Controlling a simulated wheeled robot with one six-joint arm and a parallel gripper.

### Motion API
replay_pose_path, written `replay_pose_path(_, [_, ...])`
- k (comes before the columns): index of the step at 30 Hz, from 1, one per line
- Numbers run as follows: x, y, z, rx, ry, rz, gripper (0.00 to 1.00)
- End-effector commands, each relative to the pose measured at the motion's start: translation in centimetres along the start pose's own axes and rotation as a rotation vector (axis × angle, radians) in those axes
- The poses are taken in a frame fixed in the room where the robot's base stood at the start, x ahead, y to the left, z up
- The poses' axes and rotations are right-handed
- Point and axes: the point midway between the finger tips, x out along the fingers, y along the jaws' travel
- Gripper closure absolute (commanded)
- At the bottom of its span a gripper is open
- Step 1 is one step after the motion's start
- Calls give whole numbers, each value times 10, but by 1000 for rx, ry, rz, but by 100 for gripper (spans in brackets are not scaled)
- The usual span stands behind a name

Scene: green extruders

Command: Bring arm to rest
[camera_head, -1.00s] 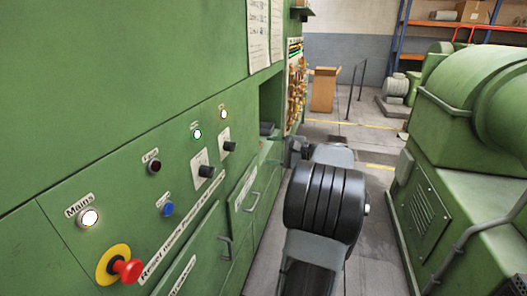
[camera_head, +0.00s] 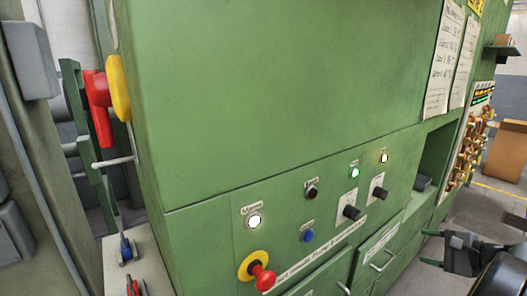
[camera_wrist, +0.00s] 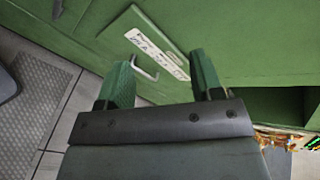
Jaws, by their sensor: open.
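My gripper (camera_head: 433,248) shows at the lower right in the head view, beside the green cabinet's lower front. Its fingers stand apart with nothing between them. In the wrist view the two green fingers (camera_wrist: 162,82) are spread and empty, with a cabinet front, a metal handle (camera_wrist: 143,68) and a white label (camera_wrist: 157,51) behind them. Part of my dark arm is cut off by the lower right corner of the head view.
The green cabinet (camera_head: 290,90) fills the middle. Its panel carries a red emergency button (camera_head: 264,279), a blue button (camera_head: 307,236) and lit white lamps. A red lever (camera_head: 100,110) is at its left side. A cardboard box (camera_head: 506,155) stands on the floor at right.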

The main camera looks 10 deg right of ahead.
Motion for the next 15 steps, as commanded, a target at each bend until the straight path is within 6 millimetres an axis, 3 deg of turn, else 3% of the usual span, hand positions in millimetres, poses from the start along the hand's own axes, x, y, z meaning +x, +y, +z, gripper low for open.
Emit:
replay_pose_path(5, [42, 72, 61, -230, 47, 471, 40])
replay_pose_path(9, [57, 116, 123, -621, 36, 812, 40])
replay_pose_path(15, [64, 143, 191, -1172, -22, 1019, 40])
